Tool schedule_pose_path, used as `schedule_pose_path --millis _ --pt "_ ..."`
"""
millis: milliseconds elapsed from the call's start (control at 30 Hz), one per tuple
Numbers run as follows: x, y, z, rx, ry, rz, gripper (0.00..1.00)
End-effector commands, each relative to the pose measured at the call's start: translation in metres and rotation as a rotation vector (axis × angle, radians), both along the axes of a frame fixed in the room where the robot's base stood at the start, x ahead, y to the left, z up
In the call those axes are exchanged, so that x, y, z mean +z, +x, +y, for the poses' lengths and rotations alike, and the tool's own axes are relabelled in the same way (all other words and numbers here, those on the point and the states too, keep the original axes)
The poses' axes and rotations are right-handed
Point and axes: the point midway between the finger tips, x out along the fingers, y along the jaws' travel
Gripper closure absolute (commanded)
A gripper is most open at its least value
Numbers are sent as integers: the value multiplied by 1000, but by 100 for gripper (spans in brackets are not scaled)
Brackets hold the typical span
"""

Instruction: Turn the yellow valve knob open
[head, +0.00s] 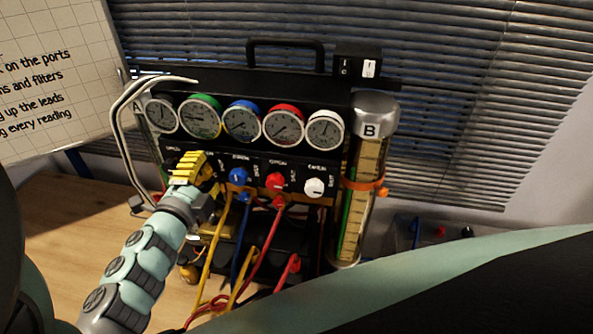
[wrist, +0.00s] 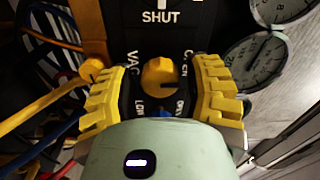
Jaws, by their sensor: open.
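The yellow valve knob (wrist: 160,78) shows in the wrist view on the black panel, with SHUT printed above it and OPEN to its right. My gripper (wrist: 160,90) is open, with one yellow finger on each side of the knob. Gaps show between the fingers and the knob, so I see no contact. In the head view my gripper (head: 196,168) is at the left part of the gauge rig's panel and hides the yellow knob.
Blue (head: 239,176), red (head: 276,183) and white (head: 314,188) knobs sit to the right on the panel. Several gauges line up above. Coloured hoses hang below, a yellow hose (head: 213,255) close by my gripper. Cylinder B (head: 366,170) stands at the right.

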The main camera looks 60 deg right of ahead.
Motion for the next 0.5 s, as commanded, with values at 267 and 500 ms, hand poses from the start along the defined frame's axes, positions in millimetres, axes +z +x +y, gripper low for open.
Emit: schedule_pose_path --millis 267,500 --pt "-1 -11 33 7 4 2 50" --pt "0 -22 59 6 1 0 50"
